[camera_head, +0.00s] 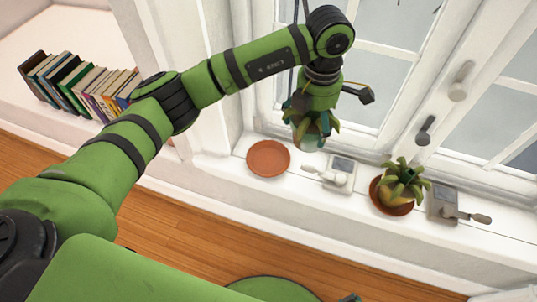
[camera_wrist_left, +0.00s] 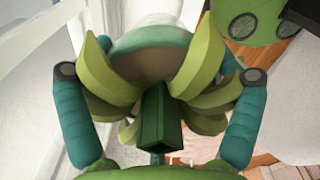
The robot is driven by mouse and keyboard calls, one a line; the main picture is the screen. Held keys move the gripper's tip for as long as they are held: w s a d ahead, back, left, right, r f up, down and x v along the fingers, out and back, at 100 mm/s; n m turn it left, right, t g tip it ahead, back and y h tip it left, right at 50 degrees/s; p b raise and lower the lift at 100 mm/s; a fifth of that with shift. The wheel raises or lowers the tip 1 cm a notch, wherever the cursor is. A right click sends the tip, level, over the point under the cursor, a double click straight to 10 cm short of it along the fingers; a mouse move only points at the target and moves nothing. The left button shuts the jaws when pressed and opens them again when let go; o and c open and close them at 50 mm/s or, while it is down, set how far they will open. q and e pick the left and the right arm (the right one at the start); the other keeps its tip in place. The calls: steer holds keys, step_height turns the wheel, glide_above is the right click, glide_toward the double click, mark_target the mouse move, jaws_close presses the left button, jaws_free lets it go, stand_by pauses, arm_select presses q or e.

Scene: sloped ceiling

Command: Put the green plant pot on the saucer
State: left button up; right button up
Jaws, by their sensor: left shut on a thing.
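My left gripper (camera_head: 311,122) is shut on the green plant pot (camera_head: 312,141) and holds it in the air in front of the window, above the sill. Leaves stick out around the fingers. In the left wrist view the teal fingers (camera_wrist_left: 160,118) flank the plant, and the pot's pale green side (camera_wrist_left: 160,38) shows beyond the leaves. The empty terracotta saucer (camera_head: 268,158) lies on the white sill, below and left of the pot in the head view. The pot and saucer are apart. I do not make out my right gripper.
A grey box with a white handle (camera_head: 338,172) sits right of the saucer. Further right stand another leafy plant (camera_head: 402,183) on a terracotta dish and a second handled box (camera_head: 443,203). Window handles (camera_head: 460,80) jut out. Books (camera_head: 85,85) stand at far left.

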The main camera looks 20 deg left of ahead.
arm_select(q)
steer(key=d+n, duration=0.1)
steer(key=n, duration=0.1)
steer(key=shift+d+f+n, duration=0.2)
steer(key=shift+d+n, duration=0.15)
steer(key=shift+n, duration=0.05)
steer(key=shift+d+n, duration=0.1)
steer(key=shift+n, duration=0.3)
steer(key=shift+a+f, duration=0.2)
steer(key=shift+f, duration=0.05)
steer(key=a+f, duration=0.4)
steer(key=a, duration=0.3)
steer(key=p, duration=0.1)
glide_toward(268, 160)
steer(key=shift+d+f, duration=0.1)
steer(key=shift+f, duration=1.2)
arm_select(e)
steer(key=s, duration=0.3)
steer(key=shift+s+d+g, duration=0.1)
steer(key=shift+g, duration=0.3)
arm_select(q)
steer(key=shift+f, duration=0.1)
